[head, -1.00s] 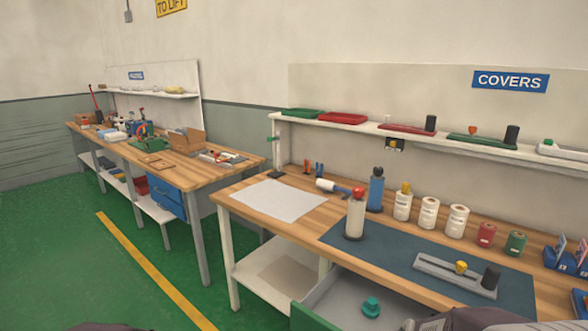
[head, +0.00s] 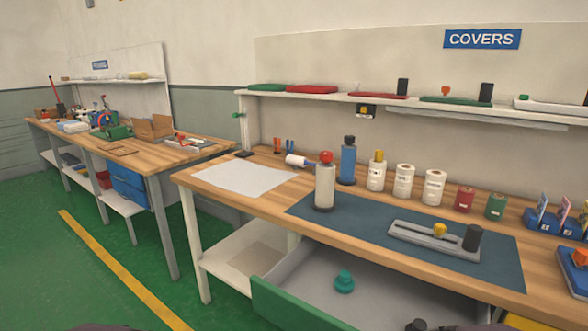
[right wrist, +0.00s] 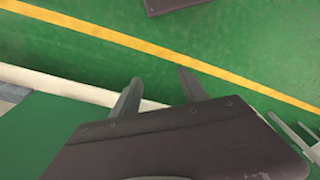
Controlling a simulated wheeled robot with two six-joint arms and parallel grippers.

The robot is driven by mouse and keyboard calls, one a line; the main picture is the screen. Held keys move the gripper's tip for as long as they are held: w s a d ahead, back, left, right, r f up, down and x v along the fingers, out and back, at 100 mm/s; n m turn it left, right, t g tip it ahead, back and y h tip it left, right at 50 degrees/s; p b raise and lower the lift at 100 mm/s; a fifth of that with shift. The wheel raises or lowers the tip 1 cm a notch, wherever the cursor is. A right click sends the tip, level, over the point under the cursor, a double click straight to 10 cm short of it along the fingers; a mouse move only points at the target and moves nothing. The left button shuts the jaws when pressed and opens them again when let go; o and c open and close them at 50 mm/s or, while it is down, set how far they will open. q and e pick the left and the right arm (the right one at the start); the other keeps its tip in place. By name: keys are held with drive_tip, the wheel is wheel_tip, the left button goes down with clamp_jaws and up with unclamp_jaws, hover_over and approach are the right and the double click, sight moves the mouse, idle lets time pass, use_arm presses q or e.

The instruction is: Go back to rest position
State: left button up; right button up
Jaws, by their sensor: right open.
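My right gripper (right wrist: 160,88) shows in the right wrist view, with its two grey fingers apart and nothing between them. It is over the green floor (right wrist: 285,65), with a yellow floor line (right wrist: 130,40) beyond the fingertips. My left gripper is not in the head view. Only dark parts of my own body show along the bottom edge of the head view.
A wooden workbench (head: 205,182) has an open drawer with a green front (head: 300,308) holding a green knob-like piece (head: 344,282). A blue-grey mat (head: 375,232) carries bottles and a grey fixture (head: 430,244). A second bench (head: 190,152) stands left. Green floor at left is clear.

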wheel_tip(320, 180, up, 23)
drive_tip(key=p, duration=2.1)
drive_tip(key=shift+a, duration=0.2)
drive_tip(key=shift+s+r, duration=0.1)
